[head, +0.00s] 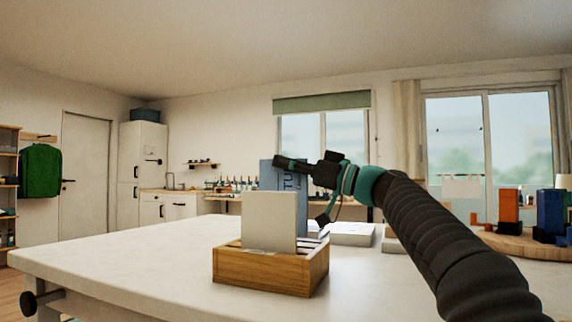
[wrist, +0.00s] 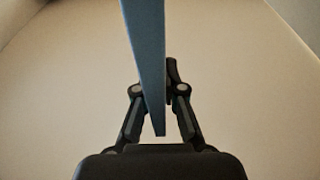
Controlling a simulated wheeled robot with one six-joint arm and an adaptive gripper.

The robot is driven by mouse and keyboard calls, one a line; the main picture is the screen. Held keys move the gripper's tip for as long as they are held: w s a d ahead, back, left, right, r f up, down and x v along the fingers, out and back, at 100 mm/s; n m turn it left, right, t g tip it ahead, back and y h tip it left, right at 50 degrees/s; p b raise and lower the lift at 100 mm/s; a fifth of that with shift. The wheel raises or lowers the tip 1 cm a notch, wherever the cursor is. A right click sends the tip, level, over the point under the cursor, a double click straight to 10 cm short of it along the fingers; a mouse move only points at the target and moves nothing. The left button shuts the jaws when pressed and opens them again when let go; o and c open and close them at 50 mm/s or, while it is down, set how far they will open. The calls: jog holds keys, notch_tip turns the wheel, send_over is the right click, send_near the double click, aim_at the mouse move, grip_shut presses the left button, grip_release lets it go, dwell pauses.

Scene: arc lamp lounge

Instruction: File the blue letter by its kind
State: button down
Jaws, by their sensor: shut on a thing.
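In the wrist view the blue letter (wrist: 146,50) shows edge-on between the fingers of my gripper (wrist: 157,95). The wooden box (head: 262,272) stands on the table and has slots at its top right. A pale card (head: 269,222) stands upright in its front part and hides the lower left of the blue letter. I cannot tell whether the letter's lower edge is in a slot.
The white table (head: 130,262) is clear left of the box. A flat white item (head: 352,234) lies behind it. At the right, a round wooden board (head: 520,243) carries orange (head: 508,206) and blue (head: 550,211) blocks. My arm crosses above the table's right side.

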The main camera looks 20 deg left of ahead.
aim_at(286, 178)
jog(key=shift+f+b, duration=1.5)
jog(key=shift+b, duration=0.35)
dwell(0.3)
jog(key=c, duration=1.2)
grip_release()
